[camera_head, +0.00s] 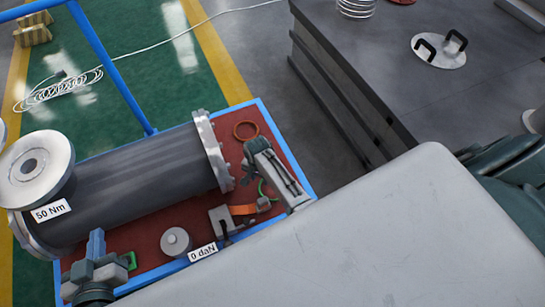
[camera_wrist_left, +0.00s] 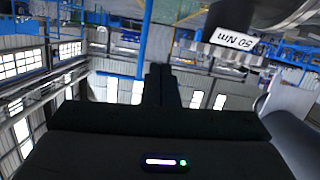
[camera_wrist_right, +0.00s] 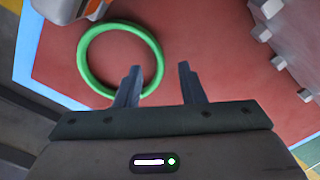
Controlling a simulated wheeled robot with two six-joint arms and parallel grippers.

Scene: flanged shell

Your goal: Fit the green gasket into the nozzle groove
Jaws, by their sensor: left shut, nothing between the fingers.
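The green gasket (camera_wrist_right: 84,68) is a thin ring lying on the red deck in the right wrist view. In the head view only a bit of it (camera_head: 262,188) shows beside my right gripper (camera_head: 248,176). My right gripper (camera_wrist_right: 159,70) is open; its left finger overlaps the gasket's near right part, and the ring's right edge shows between the fingers. I cannot tell whether they touch. The nozzle (camera_head: 38,166) is a pale round flange on the dark cylinder at the left; its groove is not clear. My left gripper (camera_head: 97,242) is shut and empty near the shell's front; it also shows in the left wrist view (camera_wrist_left: 160,68).
The grey shell (camera_head: 140,175) with a bolted end flange (camera_head: 213,150) lies along the red deck (camera_head: 150,225). An orange ring (camera_head: 246,130), an orange piece (camera_head: 243,210) and a small grey cylinder (camera_head: 176,242) are on the deck. A dark workbench (camera_head: 390,70) stands beyond.

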